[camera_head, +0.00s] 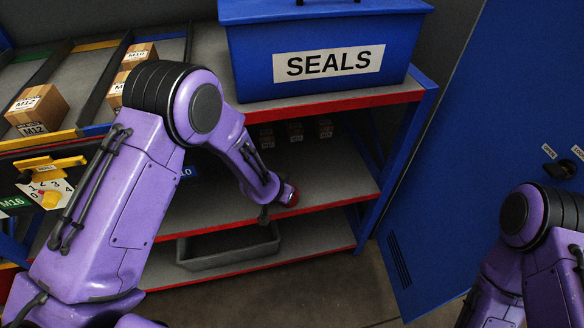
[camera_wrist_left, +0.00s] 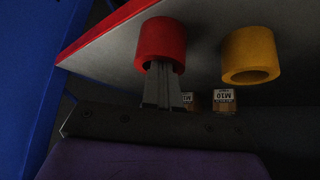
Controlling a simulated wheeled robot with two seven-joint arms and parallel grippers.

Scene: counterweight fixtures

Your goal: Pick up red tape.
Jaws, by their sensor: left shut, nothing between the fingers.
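The red tape (camera_wrist_left: 162,38) is a thick roll. In the left wrist view, which shows the scene upside down, it stands on a grey shelf with its open end towards my left gripper. My left gripper (camera_wrist_left: 160,66) is shut with nothing between its fingers. Its fingertips overlap the tape's open end; I cannot tell whether they are inside the hole or in front of it. In the head view, a bit of red tape (camera_head: 291,195) shows beside my left wrist, which hides the rest. My right arm shows at the right edge, but its gripper is out of frame.
A yellow tape roll (camera_wrist_left: 250,56) stands beside the red one. Small M10 boxes (camera_wrist_left: 222,101) are nearby. A blue SEALS bin (camera_head: 327,49) sits on the shelf above, and a grey tray (camera_head: 228,254) on the shelf below. A blue cabinet (camera_head: 470,150) is at right.

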